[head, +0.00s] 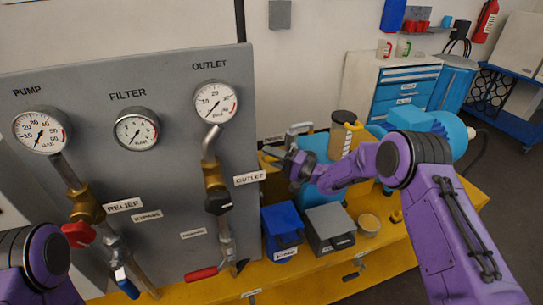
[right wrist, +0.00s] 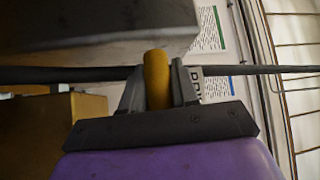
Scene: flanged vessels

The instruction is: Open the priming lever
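The priming lever shows in the right wrist view as a yellow-orange rounded grip (right wrist: 157,78). It stands between the two dark fingers of my right gripper (right wrist: 158,88), which lie close against both its sides. Part of a label starting "PR" shows behind it. In the head view my right gripper (head: 284,160) is at the right edge of the grey gauge panel, and the lever grip is hard to make out there. A small label (head: 273,139) sits just above the gripper. Only a purple part of my left arm shows at the lower left; its gripper is out of frame.
The grey panel (head: 150,150) carries gauges, a red relief valve handle (head: 78,235) and a red lever (head: 202,273). A blue box (head: 283,226) and a grey box (head: 329,228) stand on the yellow bench (head: 310,272). A blue pump body (head: 425,122) is behind my right arm.

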